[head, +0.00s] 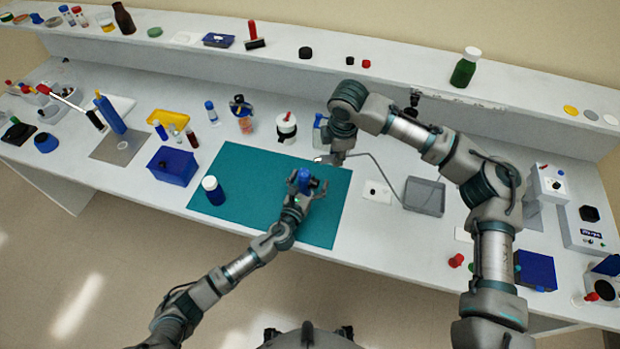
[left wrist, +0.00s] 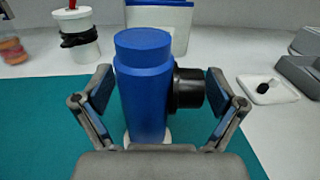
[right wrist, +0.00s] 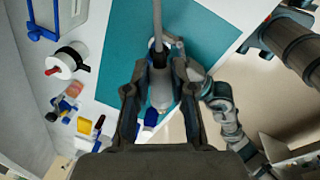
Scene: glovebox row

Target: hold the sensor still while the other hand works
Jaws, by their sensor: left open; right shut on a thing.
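The sensor (right wrist: 160,92) is a pale grey cylinder with a dark collar and a grey cable (right wrist: 157,25). My right gripper (right wrist: 157,110) is shut on it. In the head view the right gripper (head: 330,158) is at the mat's upper right edge. A blue upright cylinder (left wrist: 145,90) with a black round side part (left wrist: 188,88) stands over the mat. My left gripper (left wrist: 158,100) is open around it, with a finger on each side and a visible gap at the left. In the head view the left gripper (head: 307,184) partly hides the blue cylinder (head: 304,178).
The teal mat (head: 250,170) has free room at its left and middle. A blue bottle with a white cap (head: 213,191) stands on its left part. A white jar (head: 286,128) stands behind. A grey tray (head: 424,196) and a white plate (head: 377,192) are right of the mat.

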